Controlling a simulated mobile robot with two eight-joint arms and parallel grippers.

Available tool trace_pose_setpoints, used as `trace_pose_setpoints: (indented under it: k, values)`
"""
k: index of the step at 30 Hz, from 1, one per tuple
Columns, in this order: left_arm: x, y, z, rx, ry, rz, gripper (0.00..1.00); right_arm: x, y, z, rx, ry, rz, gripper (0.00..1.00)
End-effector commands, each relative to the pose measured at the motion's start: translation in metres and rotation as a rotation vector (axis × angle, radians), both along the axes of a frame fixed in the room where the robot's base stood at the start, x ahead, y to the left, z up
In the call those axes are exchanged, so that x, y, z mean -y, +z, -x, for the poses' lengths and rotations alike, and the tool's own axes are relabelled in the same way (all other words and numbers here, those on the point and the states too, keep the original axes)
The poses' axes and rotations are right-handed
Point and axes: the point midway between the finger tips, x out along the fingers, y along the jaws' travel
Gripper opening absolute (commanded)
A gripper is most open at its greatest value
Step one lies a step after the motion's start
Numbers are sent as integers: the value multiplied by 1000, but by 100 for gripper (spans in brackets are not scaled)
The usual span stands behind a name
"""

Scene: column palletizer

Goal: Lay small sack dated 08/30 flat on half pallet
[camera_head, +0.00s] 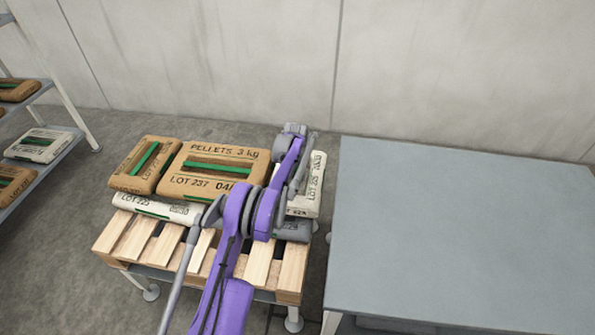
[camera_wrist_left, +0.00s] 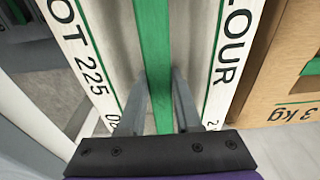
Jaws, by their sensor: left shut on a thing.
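A white sack (camera_head: 313,185) lies roughly flat at the right end of the stack on the wooden pallet (camera_head: 130,238). My left gripper (camera_wrist_left: 160,105) is shut on the green strip of a white sack (camera_wrist_left: 210,65) marked LOT 225, with "OUR" lettering. In the head view my purple arm covers the fingers and part of the sack. I cannot tell whether the sack bears fully on what is below. My right gripper is not in view.
Two brown sacks (camera_head: 222,172) (camera_head: 146,164) lie on the pallet's left and middle, above another white sack (camera_head: 155,207). A bare grey table (camera_head: 460,240) stands close right; a shelf with sacks (camera_head: 42,146) is left.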

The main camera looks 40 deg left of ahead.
Motion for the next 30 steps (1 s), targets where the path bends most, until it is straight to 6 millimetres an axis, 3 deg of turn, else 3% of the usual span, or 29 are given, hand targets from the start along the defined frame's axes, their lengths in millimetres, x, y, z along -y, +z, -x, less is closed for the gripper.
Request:
trace_pose_setpoints:
  k: [27,28,30]
  values:
    - [0,-11,0,1,0,0,0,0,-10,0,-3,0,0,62]
    - [0,-14,0,1,0,0,36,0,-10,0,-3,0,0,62]
    - [0,-14,0,1,0,0,49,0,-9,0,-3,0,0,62]
